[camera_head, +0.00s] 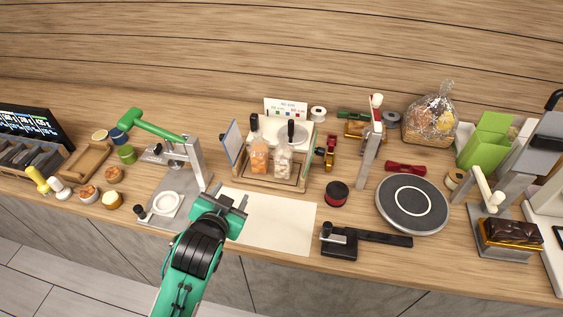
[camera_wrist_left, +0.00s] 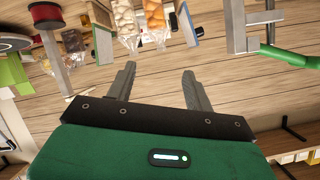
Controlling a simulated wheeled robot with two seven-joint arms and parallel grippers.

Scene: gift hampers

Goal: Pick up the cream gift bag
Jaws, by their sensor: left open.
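My left gripper (camera_head: 236,199) is open and empty over the front edge of the counter, beside the left side of a cream sheet (camera_head: 275,222). In the left wrist view its two fingers (camera_wrist_left: 158,72) stand apart with only wood grain between them. A cream-coloured shape (camera_head: 521,138) shows at the far right of the head view, beside a green open-topped bag or box (camera_head: 485,142). It is partly hidden by a grey stand, and I cannot tell for sure that it is the cream gift bag. My right gripper is not in view.
A wooden tray (camera_head: 262,180) with filled clear bags stands behind the sheet. A round dark turntable (camera_head: 411,204), a black-handled tool (camera_head: 371,237) and a grey lever press (camera_head: 197,160) flank it. A cellophane-wrapped hamper (camera_head: 430,118) stands at the back. The sheet is bare.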

